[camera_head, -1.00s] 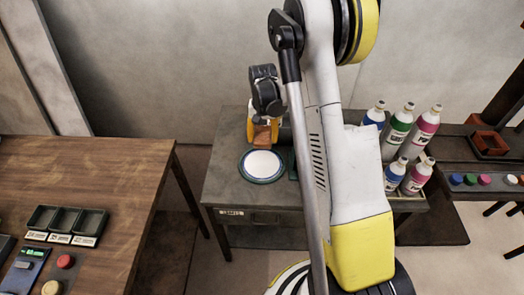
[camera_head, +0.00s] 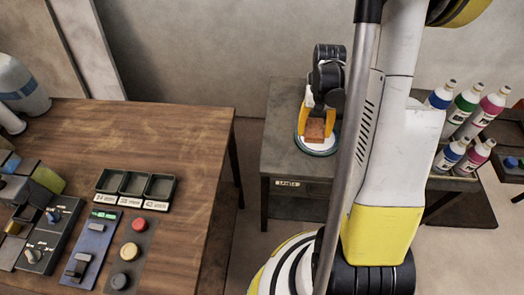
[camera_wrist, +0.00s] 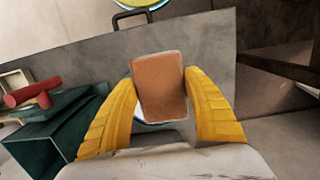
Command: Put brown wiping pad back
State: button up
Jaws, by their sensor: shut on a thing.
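The brown wiping pad (camera_head: 315,130) is a small brown block held between the yellow fingers of my gripper (camera_head: 317,122). In the wrist view the pad (camera_wrist: 159,87) sits upright between both fingertips of my gripper (camera_wrist: 160,95). In the head view the pad shows in front of the round white plate with a dark rim (camera_head: 318,150) on the grey table; I cannot tell whether it touches the plate. In the wrist view the pad hides most of the plate, and only a pale edge shows below it.
A wooden table (camera_head: 180,220) with three small dark trays (camera_head: 136,184) and control panels stands at the left. In the wrist view a dark green box (camera_wrist: 45,140) with a red-handled thing (camera_wrist: 32,93) is at the left.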

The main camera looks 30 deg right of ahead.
jog(key=b, duration=0.5)
send_over(278, 154)
jog(key=f, duration=0.7)
jog(key=shift+w, duration=0.2)
notch_tip(278, 154, down, 4)
jog(key=shift+f+b, duration=0.1)
jog(key=shift+b, duration=0.9)
jog(key=shift+r, duration=0.2)
jog(key=o, duration=1.3)
jog(key=shift+f, duration=0.15)
jog(key=shift+o, duration=0.2)
